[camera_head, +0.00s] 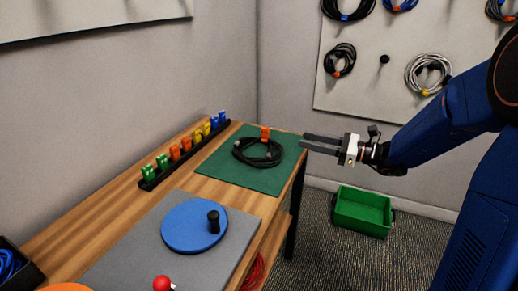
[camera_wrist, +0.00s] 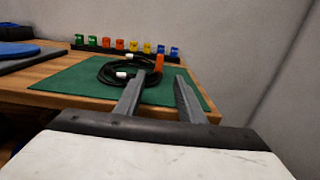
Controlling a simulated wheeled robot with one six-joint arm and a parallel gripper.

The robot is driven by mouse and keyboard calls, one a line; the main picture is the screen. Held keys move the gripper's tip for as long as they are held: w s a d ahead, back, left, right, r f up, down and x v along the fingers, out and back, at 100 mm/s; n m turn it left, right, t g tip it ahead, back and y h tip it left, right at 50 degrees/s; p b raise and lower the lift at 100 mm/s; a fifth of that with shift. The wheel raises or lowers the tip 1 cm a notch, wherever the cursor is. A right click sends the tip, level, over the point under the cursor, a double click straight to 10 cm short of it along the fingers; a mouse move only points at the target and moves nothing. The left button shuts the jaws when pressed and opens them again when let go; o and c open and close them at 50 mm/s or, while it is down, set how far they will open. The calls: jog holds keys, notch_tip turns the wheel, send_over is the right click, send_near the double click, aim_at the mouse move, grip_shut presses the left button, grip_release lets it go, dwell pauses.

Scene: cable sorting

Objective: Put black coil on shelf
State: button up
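The black coil (camera_head: 258,152) lies on a green mat (camera_head: 225,172) at the far right end of the wooden table. It has an orange clip or tie (camera_head: 265,134) and pale connector ends. It also shows in the wrist view (camera_wrist: 112,73), beyond my fingers. My gripper (camera_head: 304,142) is open and empty, with its two fingers apart. It is to the right of the coil, near the table's right edge, and does not touch the coil. In the wrist view my gripper (camera_wrist: 156,82) points toward the mat and the orange clip. Under the table, part of a lower shelf (camera_head: 262,246) shows.
A rack of coloured clips (camera_head: 184,152) stands behind the mat. A blue disc with a black knob (camera_head: 190,227) sits on a grey mat. A red coil (camera_head: 254,272) is below the tabletop. A green crate (camera_head: 362,212) is on the floor. Cables hang on a pegboard (camera_head: 345,95).

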aim_at(269, 133)
jog(key=x, duration=1.4)
jog(key=shift+f, duration=0.1)
jog(key=shift+c, duration=0.6)
grip_shut()
